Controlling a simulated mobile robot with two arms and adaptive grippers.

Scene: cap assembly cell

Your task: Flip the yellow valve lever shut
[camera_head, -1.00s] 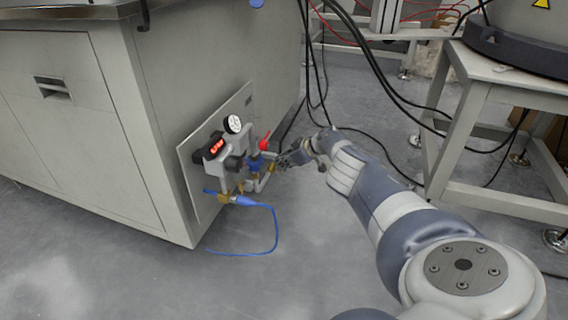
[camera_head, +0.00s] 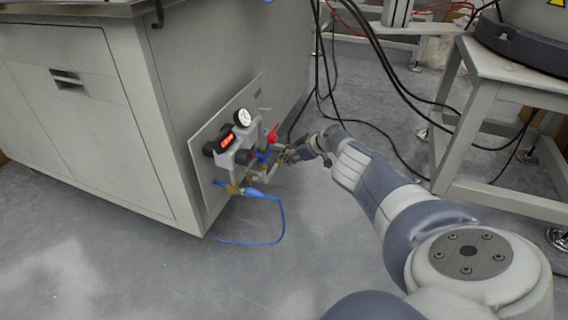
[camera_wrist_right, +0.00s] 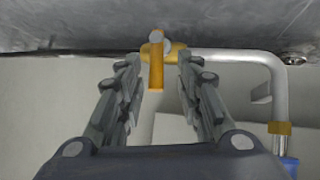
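The yellow valve lever (camera_wrist_right: 156,72) shows in the right wrist view as a short orange-yellow bar on a yellow valve body (camera_wrist_right: 151,50). It lies between the two fingers of my right gripper (camera_wrist_right: 158,60). The fingers are open, with a visible gap on each side of the lever. In the head view my right gripper (camera_head: 290,155) is at the right side of the pipework on the cabinet panel. The lever is small and largely hidden by the gripper there. My left gripper is not in view.
The panel (camera_head: 205,165) carries a round gauge (camera_head: 242,118), a red digital display (camera_head: 227,142) and a red handle (camera_head: 273,133) close to the gripper. A blue hose (camera_head: 283,215) loops to the floor. A silver pipe (camera_wrist_right: 280,95) bends past the lever. Black cables hang behind.

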